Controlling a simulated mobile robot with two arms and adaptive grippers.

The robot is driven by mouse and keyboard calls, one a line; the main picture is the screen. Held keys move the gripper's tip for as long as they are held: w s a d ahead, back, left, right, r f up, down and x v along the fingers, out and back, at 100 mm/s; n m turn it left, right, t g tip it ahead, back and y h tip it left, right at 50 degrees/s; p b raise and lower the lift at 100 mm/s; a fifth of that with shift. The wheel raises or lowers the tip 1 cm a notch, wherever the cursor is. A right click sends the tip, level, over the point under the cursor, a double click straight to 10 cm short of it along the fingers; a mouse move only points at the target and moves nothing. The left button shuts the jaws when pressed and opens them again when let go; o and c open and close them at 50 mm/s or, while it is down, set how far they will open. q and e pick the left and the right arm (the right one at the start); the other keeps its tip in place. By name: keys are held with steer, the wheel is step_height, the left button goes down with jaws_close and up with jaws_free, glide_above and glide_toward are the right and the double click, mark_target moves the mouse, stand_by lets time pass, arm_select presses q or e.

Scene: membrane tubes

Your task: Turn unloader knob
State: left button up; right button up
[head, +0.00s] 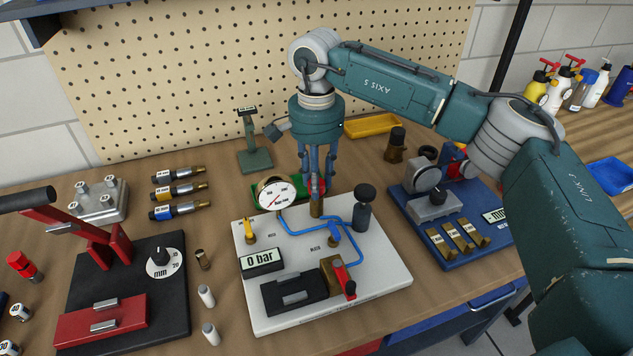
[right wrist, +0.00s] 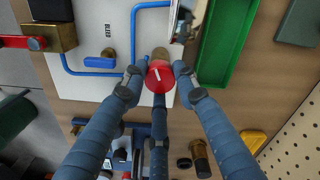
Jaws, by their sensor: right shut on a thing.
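The red unloader knob (right wrist: 160,76) with a white pointer line sits on a brass stem at the back edge of the light grey test panel (head: 380,277). My right gripper (head: 316,186) points down over the panel with its blue-grey fingers closed around the knob. In the right wrist view its fingertips (right wrist: 158,78) touch or nearly touch the knob from several sides. In the head view the fingers mostly hide the knob. My left gripper is not in view.
A dark cylinder (head: 363,207) stands right of the knob on the panel. A blue bleed lever (right wrist: 99,62) and blue pipe are close by. A green tray (right wrist: 223,50) lies behind. A red-handled press (head: 92,235) stands left, a blue fixture (head: 462,255) right.

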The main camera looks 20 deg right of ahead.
steer(key=n, duration=0.4)
steer(key=shift+w+r+n+b, duration=0.15)
steer(key=shift+n+b, duration=0.15)
steer(key=n, duration=0.3)
steer(key=shift+n, duration=0.4)
steer(key=n, duration=0.3)
steer(key=shift+n, duration=2)
steer(key=o, duration=1.1)
steer(key=shift+o, duration=0.2)
